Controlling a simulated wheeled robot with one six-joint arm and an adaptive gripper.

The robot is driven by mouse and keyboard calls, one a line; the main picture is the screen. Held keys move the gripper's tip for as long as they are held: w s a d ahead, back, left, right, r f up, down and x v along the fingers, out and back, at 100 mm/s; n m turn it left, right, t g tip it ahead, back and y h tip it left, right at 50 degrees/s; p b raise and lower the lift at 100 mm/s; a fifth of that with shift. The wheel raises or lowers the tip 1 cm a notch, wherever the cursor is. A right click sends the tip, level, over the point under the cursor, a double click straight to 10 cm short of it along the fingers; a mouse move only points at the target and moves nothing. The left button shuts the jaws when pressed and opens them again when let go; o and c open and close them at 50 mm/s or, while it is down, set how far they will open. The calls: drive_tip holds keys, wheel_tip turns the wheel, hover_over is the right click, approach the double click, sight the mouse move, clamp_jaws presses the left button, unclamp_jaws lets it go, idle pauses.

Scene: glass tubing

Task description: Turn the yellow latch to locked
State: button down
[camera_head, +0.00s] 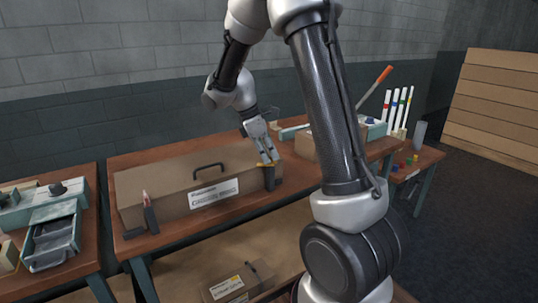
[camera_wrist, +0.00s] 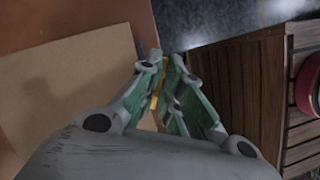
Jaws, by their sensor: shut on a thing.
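The yellow latch (camera_head: 266,164) sits at the right front end of a long brown box on the wooden workbench. In the wrist view a thin strip of the yellow latch (camera_wrist: 157,88) shows between the fingers. My gripper (camera_head: 268,157) reaches down to it from above, its fingertips at the latch. In the wrist view my gripper (camera_wrist: 165,60) is closed around the latch, with green inner finger faces. The fingers cover most of the latch, so its exact angle is hard to tell. The brown box (camera_head: 170,190) has a black handle (camera_head: 208,168) and a white label (camera_head: 213,193).
A red-tipped part (camera_head: 146,199) stands at the box's left front. A grey-green drawer unit (camera_head: 52,240) is on the left bench. Another labelled box (camera_head: 232,285) is below the bench.

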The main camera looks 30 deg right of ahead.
drive_tip(key=m+g+y, duration=0.1)
drive_tip(key=m, duration=0.5)
drive_tip(key=shift+w+d+g+y, duration=0.1)
drive_tip(key=shift+w+g+y, duration=0.05)
drive_tip(key=shift+g+y, duration=0.25)
drive_tip(key=m+y, duration=0.1)
drive_tip(key=m, duration=0.2)
drive_tip(key=m+y, duration=0.1)
drive_tip(key=m, duration=0.2)
drive_tip(key=shift+d+g, duration=0.1)
drive_tip(key=shift+g, duration=0.2)
drive_tip(key=c, duration=1.6)
unclamp_jaws()
drive_tip(key=v, duration=1.2)
drive_tip(key=shift+w, duration=0.1)
